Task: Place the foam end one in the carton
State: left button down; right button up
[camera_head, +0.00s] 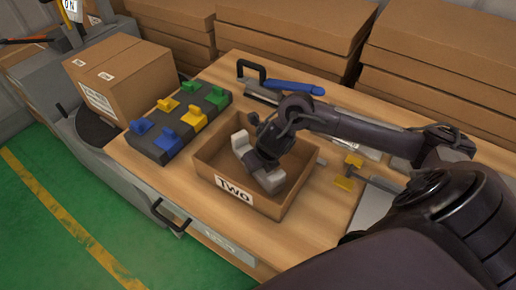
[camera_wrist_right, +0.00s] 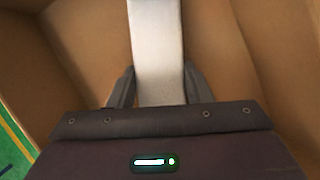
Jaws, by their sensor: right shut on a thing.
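The open carton (camera_head: 282,208), labelled TWO, stands on the wooden table. A light grey foam end (camera_head: 241,143) is inside it, tilted, with its middle hidden behind my right gripper (camera_head: 264,160). My right gripper reaches down into the carton and is shut on the foam end. In the right wrist view the foam end (camera_wrist_right: 157,45) runs up between the two fingers of my right gripper (camera_wrist_right: 153,88), with brown carton walls around it. I cannot tell whether the foam end touches the carton floor. My left gripper is not in view.
A dark rack (camera_head: 150,147) with blue, yellow and green pieces stands left of the carton. A closed box (camera_head: 135,75) sits behind it. Stacked flat cartons (camera_head: 290,30) line the back. A blue-handled tool (camera_head: 295,86) and a yellow-ended fixture (camera_head: 347,180) lie near my right arm.

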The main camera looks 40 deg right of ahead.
jog(key=o, duration=1)
jog(key=p+v, duration=0.2)
jog(key=v, duration=1)
jog(key=shift+a, duration=0.1)
